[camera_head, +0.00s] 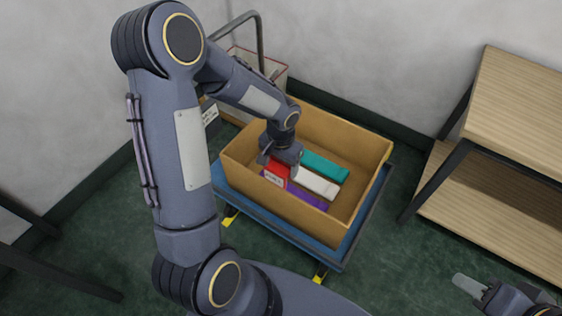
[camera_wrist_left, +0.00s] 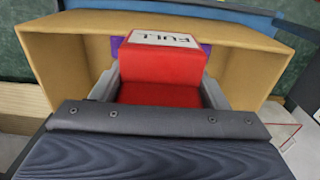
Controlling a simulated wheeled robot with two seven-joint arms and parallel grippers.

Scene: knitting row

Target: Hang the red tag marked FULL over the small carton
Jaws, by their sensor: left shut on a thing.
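The red tag marked FULL (camera_head: 275,173) is between the fingers of my left gripper (camera_head: 280,160), which is shut on it. In the left wrist view the tag (camera_wrist_left: 160,75) shows a white label reading FULL, with a grey finger on each side. An open tan carton (camera_head: 358,182) stands below my left gripper; it also shows in the left wrist view (camera_wrist_left: 62,65). The tag is at its near left wall; I cannot tell whether it touches the rim. My right gripper (camera_head: 470,287) is at the lower right, away from the carton; its opening is unclear.
Teal (camera_head: 325,165), white (camera_head: 317,182) and purple (camera_head: 307,199) pieces lie in the carton. It stands on a blue platform (camera_head: 330,257) with yellow parts near the floor. A pale bin (camera_head: 272,66) stands behind. A wooden shelf unit (camera_head: 515,105) is at the right.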

